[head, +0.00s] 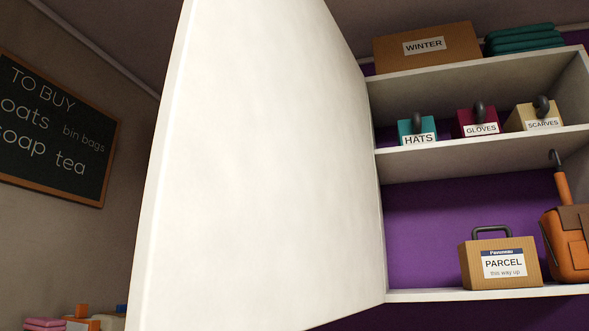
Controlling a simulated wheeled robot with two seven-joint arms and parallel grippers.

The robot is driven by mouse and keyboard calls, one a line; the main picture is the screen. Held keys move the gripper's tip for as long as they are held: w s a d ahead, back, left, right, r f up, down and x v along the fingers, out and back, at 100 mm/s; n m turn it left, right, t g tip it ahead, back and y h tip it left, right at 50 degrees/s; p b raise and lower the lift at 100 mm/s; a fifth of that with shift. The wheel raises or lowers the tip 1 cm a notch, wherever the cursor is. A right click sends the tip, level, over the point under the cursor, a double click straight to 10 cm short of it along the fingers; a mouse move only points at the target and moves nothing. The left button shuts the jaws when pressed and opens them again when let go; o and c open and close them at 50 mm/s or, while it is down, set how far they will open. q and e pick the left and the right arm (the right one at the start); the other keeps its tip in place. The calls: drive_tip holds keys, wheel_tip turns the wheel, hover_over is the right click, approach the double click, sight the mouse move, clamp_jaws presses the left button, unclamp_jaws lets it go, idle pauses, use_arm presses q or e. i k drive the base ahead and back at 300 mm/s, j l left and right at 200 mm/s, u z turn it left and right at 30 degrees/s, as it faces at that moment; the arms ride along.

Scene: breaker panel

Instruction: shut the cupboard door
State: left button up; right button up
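The white cupboard door (260,170) stands open in the head view. It swings out towards me and fills the middle of the picture. Its right edge meets the cupboard, and its near edge is on the left. The open cupboard (480,294) shows to the right of the door, with white shelves and a purple back. I see no handle on the visible face of the door. Neither of my grippers is in view.
The shelves hold a WINTER box (428,46), folded teal cloths (524,39), boxes marked HATS (417,130), GLOVES (477,122) and SCARVES (535,115), a PARCEL case (500,264) and an orange bag (568,245). A chalkboard (55,130) hangs on the left wall. Small items (80,322) sit lower left.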

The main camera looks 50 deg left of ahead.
sight(260, 211)
drive_tip(key=k+j, duration=0.1)
drive_tip(key=j, duration=0.25)
drive_tip(key=k+j, duration=0.1)
drive_tip(key=j, duration=0.25)
drive_tip(key=k+j, duration=0.1)
drive_tip(key=j, duration=0.25)
drive_tip(key=k+j+z, duration=0.1)
drive_tip(key=j, duration=0.25)
